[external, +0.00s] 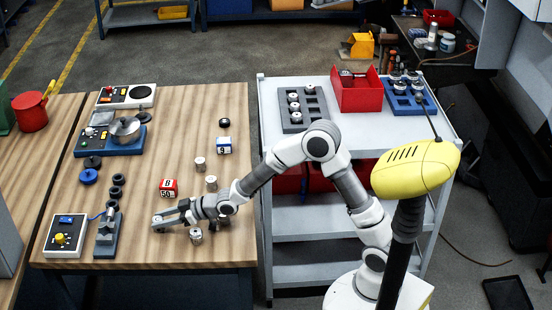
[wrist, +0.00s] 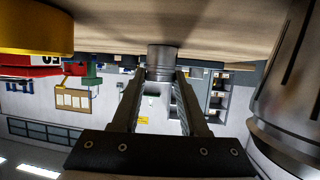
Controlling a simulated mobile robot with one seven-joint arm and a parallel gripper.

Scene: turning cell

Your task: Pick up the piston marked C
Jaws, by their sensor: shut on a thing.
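My gripper (external: 160,221) is low over the front part of the wooden bench, reaching left. In the wrist view the two fingers (wrist: 161,78) are shut on a small grey metal piston (wrist: 162,58), one finger on each side. The picture is upside down there, and the piston's base is at or very near the bench top. I cannot read a letter on it. Other metal pistons stand on the bench: one (external: 199,163) and another (external: 211,183) behind my arm, and one (external: 195,236) in front of it. Their marks are not legible.
A red block (external: 168,188) marked B 50 stands just behind my gripper. A blue-and-white block (external: 224,145) marked 9 is farther back. Black rings (external: 117,185) and a control box (external: 65,235) are to the left. A grey tray (external: 303,108) with several pistons is on the trolley.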

